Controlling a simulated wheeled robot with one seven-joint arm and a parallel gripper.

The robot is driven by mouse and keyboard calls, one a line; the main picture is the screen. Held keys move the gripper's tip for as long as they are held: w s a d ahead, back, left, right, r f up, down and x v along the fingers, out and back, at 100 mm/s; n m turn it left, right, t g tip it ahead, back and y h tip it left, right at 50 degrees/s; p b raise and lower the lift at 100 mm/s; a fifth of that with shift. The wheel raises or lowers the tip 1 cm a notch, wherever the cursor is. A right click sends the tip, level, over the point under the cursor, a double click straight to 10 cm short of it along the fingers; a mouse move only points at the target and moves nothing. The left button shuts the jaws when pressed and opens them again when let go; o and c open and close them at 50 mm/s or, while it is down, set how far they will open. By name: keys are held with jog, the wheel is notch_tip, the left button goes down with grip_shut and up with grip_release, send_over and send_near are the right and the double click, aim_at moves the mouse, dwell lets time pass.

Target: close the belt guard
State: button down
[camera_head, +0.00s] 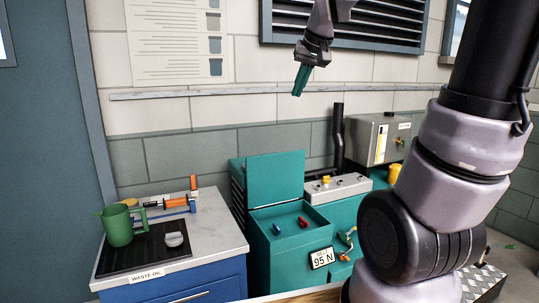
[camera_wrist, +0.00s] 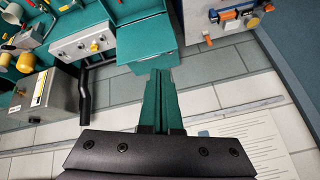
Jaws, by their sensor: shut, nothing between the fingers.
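The belt guard appears to be the teal hinged lid (camera_head: 275,178) on the teal machine housing (camera_head: 290,260). It stands raised and open at the back of the housing, with red and dark blue parts showing in the recess in front of it. A plate reading "95 N" (camera_head: 322,257) is on the housing's front. The lid also seems to show in the wrist view (camera_wrist: 147,42), beyond my fingertips. My gripper (camera_head: 298,90) is shut and empty, with teal fingers pointing down, high above the lid and apart from it. The fingers also show in the wrist view (camera_wrist: 160,80).
A grey valve block (camera_head: 337,187) with a yellow knob and a dark upright pipe (camera_head: 338,135) stand right of the lid. A steel box (camera_head: 372,140) is farther right. A blue cabinet at left holds a green jug (camera_head: 117,226). The wall (camera_head: 240,110) is close behind.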

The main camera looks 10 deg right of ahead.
jog(key=w+f+n, duration=0.1)
jog(key=w+f, duration=0.2)
jog(key=w, duration=0.7)
jog(key=w+f+n, duration=0.1)
jog(key=w+f, duration=0.2)
jog(key=w, duration=0.6)
jog(key=w+f, duration=0.6)
jog(key=f, duration=0.1)
jog(key=w+f+n, duration=0.1)
jog(key=w+f, duration=0.6)
jog(key=f, duration=0.1)
jog(key=w+a+f+n, duration=0.1)
jog(key=w+f, duration=0.6)
jog(key=shift+w+f+g, duration=0.2)
jog(key=shift+f+g, duration=0.2)
jog(key=shift+s+d, duration=0.15)
jog(key=shift+s, duration=0.45)
jog(key=shift+s+d, duration=0.15)
jog(key=shift+s, duration=0.4)
jog(key=shift+s+d+f, duration=0.15)
jog(key=shift+s+f, duration=0.1)
jog(key=shift+s, duration=0.55)
jog(key=shift+s, duration=0.1)
